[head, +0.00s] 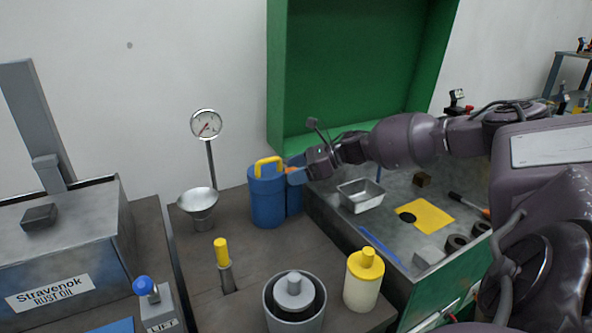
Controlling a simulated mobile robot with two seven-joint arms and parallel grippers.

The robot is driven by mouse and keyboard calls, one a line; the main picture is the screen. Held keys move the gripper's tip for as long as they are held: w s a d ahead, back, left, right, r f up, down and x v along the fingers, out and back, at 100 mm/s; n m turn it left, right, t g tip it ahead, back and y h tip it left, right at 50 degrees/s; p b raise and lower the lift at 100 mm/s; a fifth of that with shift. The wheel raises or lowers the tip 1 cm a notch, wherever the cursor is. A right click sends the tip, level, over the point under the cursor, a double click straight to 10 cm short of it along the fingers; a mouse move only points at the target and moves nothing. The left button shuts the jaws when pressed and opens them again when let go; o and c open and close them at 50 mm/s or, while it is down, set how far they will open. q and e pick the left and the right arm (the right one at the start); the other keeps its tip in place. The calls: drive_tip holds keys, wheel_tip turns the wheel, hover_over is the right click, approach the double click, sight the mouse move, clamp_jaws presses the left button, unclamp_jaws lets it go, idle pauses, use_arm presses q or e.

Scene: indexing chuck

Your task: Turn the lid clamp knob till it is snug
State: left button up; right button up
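No part is clearly marked as the lid clamp knob. A grey stepped knob-like cap (294,287) sits in a round grey cup (270,322) at the front centre. A cream jar (361,290) with a yellow knobbed lid (366,263) stands right of it. A blue canister (267,202) with a yellow handle stands behind them. My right gripper (294,172) reaches in from the right, beside the canister's upper right side. Its fingers are small and partly hidden, so their opening and any contact cannot be told. My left gripper is not in view.
A dial gauge (207,124) on a post, a funnel (198,204) and a yellow-topped lever (222,256) stand to the left. A blue knob (143,286) tops a LIFT box. A metal tray (360,195) and loose parts lie on the right bench.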

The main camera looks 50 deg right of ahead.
drive_tip(key=shift+s+r, duration=0.1)
drive_tip(key=shift+s+d+r, duration=0.15)
drive_tip(key=shift+d, duration=0.05)
drive_tip(key=p+v, duration=0.3)
drive_tip(key=v, duration=0.7)
drive_tip(key=shift+o, duration=0.3)
